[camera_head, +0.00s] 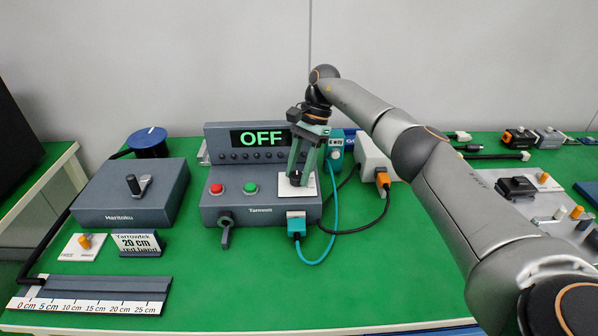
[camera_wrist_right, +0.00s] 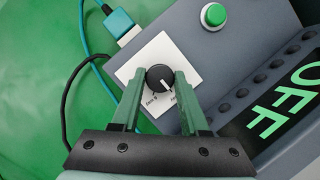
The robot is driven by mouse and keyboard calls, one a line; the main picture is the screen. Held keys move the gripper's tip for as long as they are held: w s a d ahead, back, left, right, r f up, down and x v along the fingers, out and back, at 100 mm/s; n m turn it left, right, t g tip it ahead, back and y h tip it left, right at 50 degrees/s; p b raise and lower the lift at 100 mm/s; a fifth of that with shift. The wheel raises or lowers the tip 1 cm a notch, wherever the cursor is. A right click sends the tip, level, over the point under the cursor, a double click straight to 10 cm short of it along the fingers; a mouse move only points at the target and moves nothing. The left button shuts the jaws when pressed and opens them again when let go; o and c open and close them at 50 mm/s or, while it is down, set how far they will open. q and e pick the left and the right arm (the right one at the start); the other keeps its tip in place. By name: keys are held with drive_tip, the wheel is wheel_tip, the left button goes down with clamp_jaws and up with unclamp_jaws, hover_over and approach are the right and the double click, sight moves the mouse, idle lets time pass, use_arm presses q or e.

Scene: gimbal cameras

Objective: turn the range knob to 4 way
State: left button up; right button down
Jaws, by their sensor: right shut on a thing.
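The range knob (camera_wrist_right: 160,78) is a round black knob with a white pointer line on a white plate (camera_wrist_right: 185,59) in the right wrist view. Small lettering on the plate is partly hidden and too small to read surely. My right gripper (camera_wrist_right: 160,82) has its two green fingers on either side of the knob, shut on it. In the head view the right gripper (camera_head: 297,177) reaches down to the grey tester (camera_head: 232,208), and its fingers hide most of the knob. The tester's display (camera_head: 261,138) reads OFF in green. My left gripper is not in view.
The tester also has a red button (camera_head: 216,188), a green button (camera_head: 250,188) and a lever (camera_head: 226,230). A teal plug (camera_head: 297,227) with cable is at its front right. A grey Haritoku box (camera_head: 130,205) stands left. The green table's front middle is clear.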

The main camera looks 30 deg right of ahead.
idle(0.5)
drive_tip(key=shift+c, duration=2.1)
unclamp_jaws()
